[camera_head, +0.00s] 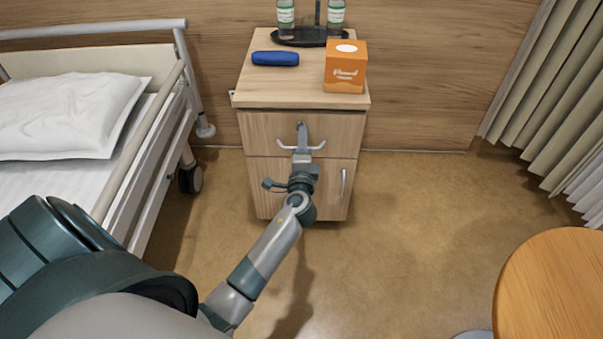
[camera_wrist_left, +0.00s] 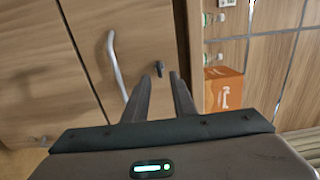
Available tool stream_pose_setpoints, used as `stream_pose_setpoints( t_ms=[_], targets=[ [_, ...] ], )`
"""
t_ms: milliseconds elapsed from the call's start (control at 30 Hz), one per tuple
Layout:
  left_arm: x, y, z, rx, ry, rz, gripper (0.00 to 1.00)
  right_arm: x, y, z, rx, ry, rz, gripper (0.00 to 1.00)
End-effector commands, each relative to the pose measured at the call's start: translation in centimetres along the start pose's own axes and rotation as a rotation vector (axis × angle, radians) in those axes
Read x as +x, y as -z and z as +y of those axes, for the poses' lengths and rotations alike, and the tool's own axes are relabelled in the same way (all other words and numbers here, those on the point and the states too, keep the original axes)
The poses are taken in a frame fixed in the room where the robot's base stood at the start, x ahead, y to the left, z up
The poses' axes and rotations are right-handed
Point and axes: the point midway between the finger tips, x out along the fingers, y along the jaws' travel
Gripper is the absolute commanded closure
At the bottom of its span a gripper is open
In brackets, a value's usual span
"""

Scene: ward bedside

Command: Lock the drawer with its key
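The drawer (camera_head: 262,127) is the top front of the wooden bedside cabinet and looks closed. Its curved metal handle (camera_head: 316,147) also shows in the left wrist view (camera_wrist_left: 117,65). A small dark key (camera_wrist_left: 160,69) stands out from the drawer front, between the handle and the drawer's top edge. My left gripper (camera_head: 301,127) points at the drawer front and hides the key in the head view. In the left wrist view its fingers (camera_wrist_left: 166,76) are apart with nothing held; the key shows just beyond the tips. My right gripper is out of view.
On the cabinet top (camera_head: 264,89) are a blue case (camera_head: 275,58), an orange box (camera_head: 345,68), and a dark tray (camera_head: 300,42) with two bottles. A railed bed (camera_head: 150,125) stands left, a round wooden table (camera_head: 555,285) lower right. Floor right of the cabinet is clear.

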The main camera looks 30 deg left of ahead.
Motion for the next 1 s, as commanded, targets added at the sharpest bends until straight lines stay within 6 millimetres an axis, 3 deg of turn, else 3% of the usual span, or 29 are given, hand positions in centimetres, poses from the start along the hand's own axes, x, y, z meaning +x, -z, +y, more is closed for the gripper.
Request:
stream_pose_setpoints(
  t_ms=[600, 800, 1000],
  targets=[
    [-11.9, 0.0, 0.2, -0.002, -0.003, 0.001, 0.76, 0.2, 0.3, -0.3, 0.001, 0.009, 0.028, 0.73],
    [-13.8, 0.0, 0.1, -0.001, -0.002, 0.001, 0.76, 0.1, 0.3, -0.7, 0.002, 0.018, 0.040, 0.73],
    [-14.2, 0.0, 0.1, -0.001, -0.001, 0.001, 0.76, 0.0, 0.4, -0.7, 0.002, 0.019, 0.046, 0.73]
  ],
)
